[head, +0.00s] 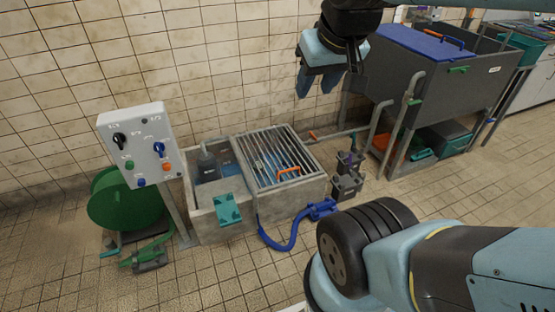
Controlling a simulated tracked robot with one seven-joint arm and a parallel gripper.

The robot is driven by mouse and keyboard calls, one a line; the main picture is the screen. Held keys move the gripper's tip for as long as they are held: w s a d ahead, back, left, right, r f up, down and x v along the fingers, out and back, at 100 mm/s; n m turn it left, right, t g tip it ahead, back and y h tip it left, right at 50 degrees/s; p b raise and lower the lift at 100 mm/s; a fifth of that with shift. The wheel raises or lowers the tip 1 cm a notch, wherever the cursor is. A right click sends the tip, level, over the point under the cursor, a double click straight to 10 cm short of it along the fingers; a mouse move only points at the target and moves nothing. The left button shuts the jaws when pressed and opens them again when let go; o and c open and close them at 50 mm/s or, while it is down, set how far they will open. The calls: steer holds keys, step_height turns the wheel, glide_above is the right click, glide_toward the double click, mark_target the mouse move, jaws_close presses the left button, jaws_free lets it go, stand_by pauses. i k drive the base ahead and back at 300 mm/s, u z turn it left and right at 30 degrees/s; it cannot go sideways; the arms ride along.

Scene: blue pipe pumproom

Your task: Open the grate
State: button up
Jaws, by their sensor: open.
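The grate (272,147) is a panel of parallel metal bars. It lies flat over the right part of a concrete basin (293,203) on the floor. An orange handle (288,174) sits on its near right side. Blue shows below the bars. The basin's left part is uncovered. My gripper (316,88) hangs at the top centre, pointing down, above and to the right of the grate and apart from it. Its fingers look dark blue, it is open, and nothing shows between them.
A control box (138,145) on a post and a green hose reel (120,205) stand left of the basin. A grey tank (445,75) with a blue lid (425,45) stands back right. Tiled floor is open in front.

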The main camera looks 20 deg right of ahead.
mark_target(318, 169)
steer(key=z, duration=0.05)
steer(key=i, duration=1)
steer(key=u, duration=0.05)
